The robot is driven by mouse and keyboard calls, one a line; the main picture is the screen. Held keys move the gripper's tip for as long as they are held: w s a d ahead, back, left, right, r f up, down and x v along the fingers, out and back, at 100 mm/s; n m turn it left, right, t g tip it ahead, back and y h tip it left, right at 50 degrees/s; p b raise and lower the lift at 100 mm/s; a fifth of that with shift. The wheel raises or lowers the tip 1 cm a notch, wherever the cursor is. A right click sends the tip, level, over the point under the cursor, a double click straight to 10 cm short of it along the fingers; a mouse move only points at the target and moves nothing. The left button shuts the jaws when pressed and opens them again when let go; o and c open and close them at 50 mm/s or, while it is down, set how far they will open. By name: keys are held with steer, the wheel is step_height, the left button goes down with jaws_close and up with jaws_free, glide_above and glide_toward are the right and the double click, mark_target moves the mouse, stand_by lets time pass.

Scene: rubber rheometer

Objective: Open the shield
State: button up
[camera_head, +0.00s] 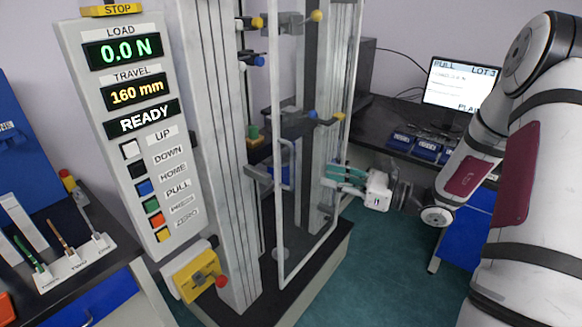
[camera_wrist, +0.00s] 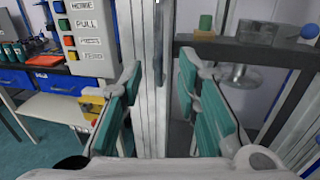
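The shield (camera_head: 277,225) is a tall clear panel with a pale frame on the front of the test machine. It looks closed across the working space. My gripper (camera_head: 328,177) has teal finger pads and is at the right side of the shield, level with the handle. In the wrist view my gripper (camera_wrist: 158,88) is open, with a wide gap between its fingers. Pale upright bars (camera_wrist: 140,70) show in that gap. I cannot tell whether any bar lies between the fingers or only behind them.
The control panel (camera_head: 130,125) with lit displays and buttons stands at the left. A yellow box with a red knob (camera_head: 195,274) is below it. A sample rack (camera_head: 75,265) is on the left bench. A monitor (camera_head: 460,84) stands on the right bench.

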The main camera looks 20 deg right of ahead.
glide_above(292, 186)
steer(key=shift+w+d+p, duration=0.1)
steer(key=shift+w+p, duration=0.2)
steer(key=shift+p, duration=0.15)
jaws_close()
